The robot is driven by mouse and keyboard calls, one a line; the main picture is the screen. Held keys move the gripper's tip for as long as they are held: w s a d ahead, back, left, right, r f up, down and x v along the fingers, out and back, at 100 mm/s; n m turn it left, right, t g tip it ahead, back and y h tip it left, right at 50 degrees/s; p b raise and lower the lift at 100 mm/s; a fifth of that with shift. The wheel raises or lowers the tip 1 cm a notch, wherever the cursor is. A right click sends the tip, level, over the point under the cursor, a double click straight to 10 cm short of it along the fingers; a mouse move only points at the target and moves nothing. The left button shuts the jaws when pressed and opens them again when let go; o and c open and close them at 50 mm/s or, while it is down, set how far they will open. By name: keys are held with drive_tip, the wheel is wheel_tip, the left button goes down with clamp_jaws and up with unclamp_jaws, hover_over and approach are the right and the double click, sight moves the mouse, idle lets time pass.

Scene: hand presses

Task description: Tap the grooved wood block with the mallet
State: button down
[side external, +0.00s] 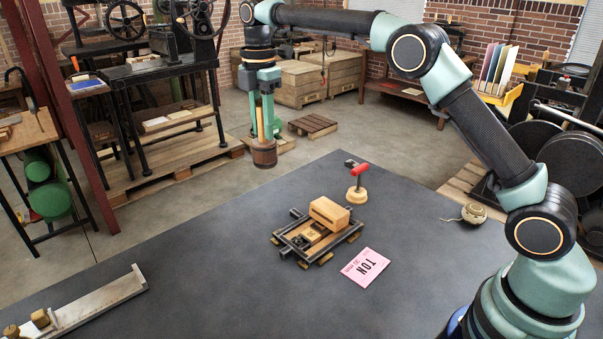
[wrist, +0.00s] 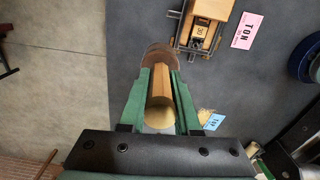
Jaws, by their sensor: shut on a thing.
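My gripper (side external: 261,95) is shut on the mallet (side external: 264,153), holding it by its pale handle with the dark round head hanging down. In the wrist view the handle (wrist: 161,92) lies between the green fingers and the head (wrist: 158,55) shows past their tips. The grooved wood block (side external: 328,213) is a light tan box with a slit along its side. It rests on a dark-barred frame (side external: 290,245) on the grey table. The mallet is in the air, apart from the block. In the wrist view the block (wrist: 212,9) is at the top edge, partly cut off.
A red-handled tool with a round wood base (side external: 357,190) stands just behind the block. A pink card (side external: 366,267) lies in front. A ball of twine (side external: 473,213) sits at right, a long metal tray (side external: 100,302) at left. The table's left middle is clear.

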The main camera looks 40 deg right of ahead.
drive_tip(key=s+d+f, duration=0.9)
drive_tip(key=s+d, duration=0.1)
drive_tip(key=shift+s, duration=0.25)
idle(0.3)
drive_tip(key=shift+f, duration=0.1)
idle(0.3)
drive_tip(key=shift+f, duration=1.45)
wheel_tip(320, 180, up, 3)
drive_tip(key=shift+r, duration=0.1)
drive_tip(key=shift+s, duration=0.1)
